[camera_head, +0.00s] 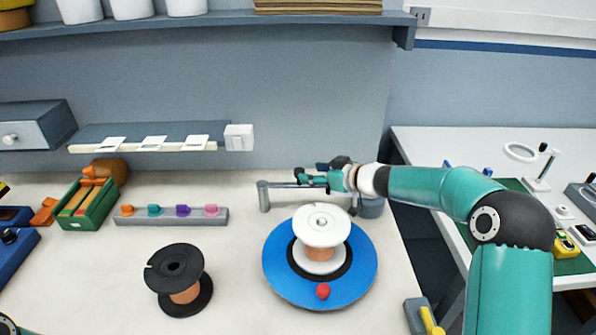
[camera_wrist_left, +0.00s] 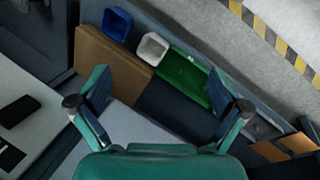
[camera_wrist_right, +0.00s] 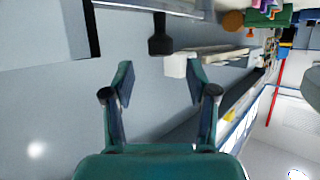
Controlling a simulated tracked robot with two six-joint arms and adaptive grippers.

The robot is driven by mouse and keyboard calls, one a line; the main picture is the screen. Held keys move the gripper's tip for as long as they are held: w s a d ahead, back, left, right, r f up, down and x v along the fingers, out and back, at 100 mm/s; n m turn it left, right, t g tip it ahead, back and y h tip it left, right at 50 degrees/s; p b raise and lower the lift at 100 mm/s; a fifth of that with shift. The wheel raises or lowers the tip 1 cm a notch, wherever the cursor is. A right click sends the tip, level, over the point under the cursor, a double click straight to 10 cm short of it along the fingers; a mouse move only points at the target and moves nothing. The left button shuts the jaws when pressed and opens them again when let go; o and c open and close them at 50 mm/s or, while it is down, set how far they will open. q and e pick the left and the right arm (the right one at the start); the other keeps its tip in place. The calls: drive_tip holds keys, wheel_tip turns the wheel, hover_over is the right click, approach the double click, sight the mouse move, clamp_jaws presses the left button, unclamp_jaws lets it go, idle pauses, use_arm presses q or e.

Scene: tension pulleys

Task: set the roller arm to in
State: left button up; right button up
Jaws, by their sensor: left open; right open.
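The roller arm (camera_head: 284,186) is a grey bar running right from a short upright post at the back of the bench, behind the blue turntable (camera_head: 279,279). Its right end is hidden behind my right gripper (camera_head: 308,179), which overlaps it in the head view; I cannot tell whether they touch. In the right wrist view my right gripper (camera_wrist_right: 160,90) is open, with nothing between its fingers. A dark post with a wider end (camera_wrist_right: 160,38) shows beyond the fingertips; I cannot tell what it is. My left gripper (camera_wrist_left: 160,105) is open and empty, away from the bench.
A white-topped spool (camera_head: 321,224) and a red knob (camera_head: 323,291) are on the turntable. A black spool (camera_head: 174,265) stands left of it. A rail of coloured clips (camera_head: 171,219) and a green box (camera_head: 74,218) lie farther left. A shelf overhangs behind.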

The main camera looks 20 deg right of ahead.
sight(302, 171)
drive_tip(key=x, duration=0.6)
drive_tip(key=shift+a+p, duration=0.1)
drive_tip(key=shift+p, duration=0.25)
clamp_jaws()
